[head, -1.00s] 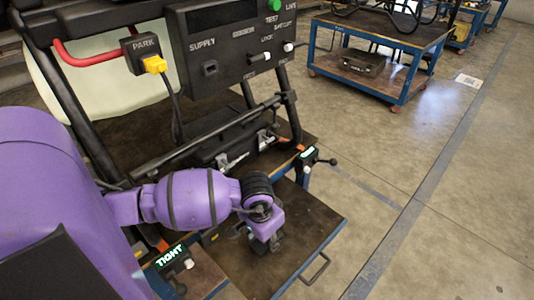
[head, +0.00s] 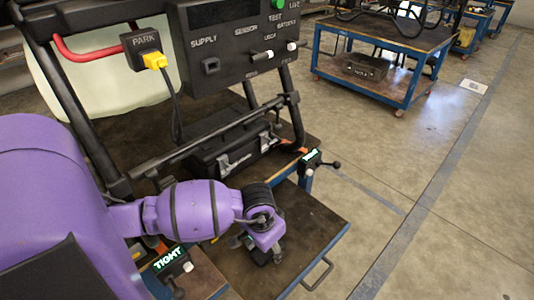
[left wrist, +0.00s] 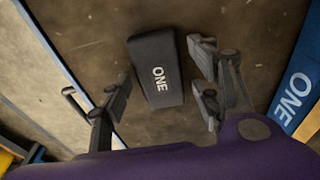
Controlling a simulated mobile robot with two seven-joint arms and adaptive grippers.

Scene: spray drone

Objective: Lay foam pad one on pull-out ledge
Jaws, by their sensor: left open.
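Foam pad one (left wrist: 156,70) is a dark grey block marked ONE. In the left wrist view it lies on the brown board of the pull-out ledge (left wrist: 85,25), and it looks flat. The ledge, with a blue frame, also shows in the head view (head: 312,222). My left gripper (head: 260,250) is low over the ledge there and hides most of the pad. In the left wrist view my left gripper (left wrist: 163,95) is open, with fingers apart on both sides of the pad. My right gripper is in neither view.
A blue edge strip marked ONE (left wrist: 294,92) runs at the right of the wrist view. A black control panel (head: 235,40) and frame bars stand behind the ledge. Clamps marked TIGHT (head: 311,157) flank it.

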